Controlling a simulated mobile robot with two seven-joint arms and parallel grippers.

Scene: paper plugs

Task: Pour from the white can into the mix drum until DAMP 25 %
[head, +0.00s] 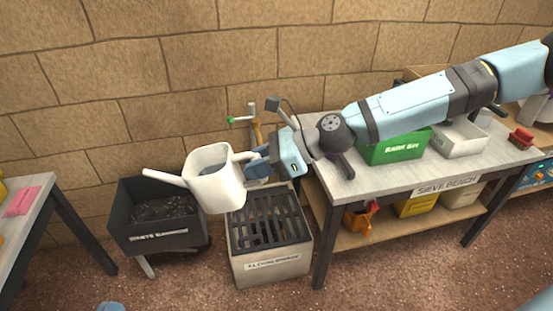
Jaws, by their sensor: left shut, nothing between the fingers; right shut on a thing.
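The white can (222,192) hangs in the air, with its open top facing up and its long spout pointing left. My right gripper (258,167) is shut on the can at its right, handle side. The can appears in front of and above the gap between the dark barrow and the grated box. Inside the can I cannot make out any water. No stream shows at the spout tip. I see nothing clearly labelled as the mix drum, and no DAMP reading. My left gripper is not in view.
A dark barrow labelled waste (128,238) holds dark material. A grated box (291,268) stands beside it. The sieve bench (380,190) carries a green bin (393,150), a white tray (459,139) and a red brush (521,138). Another table (37,222) with a pink item stands left.

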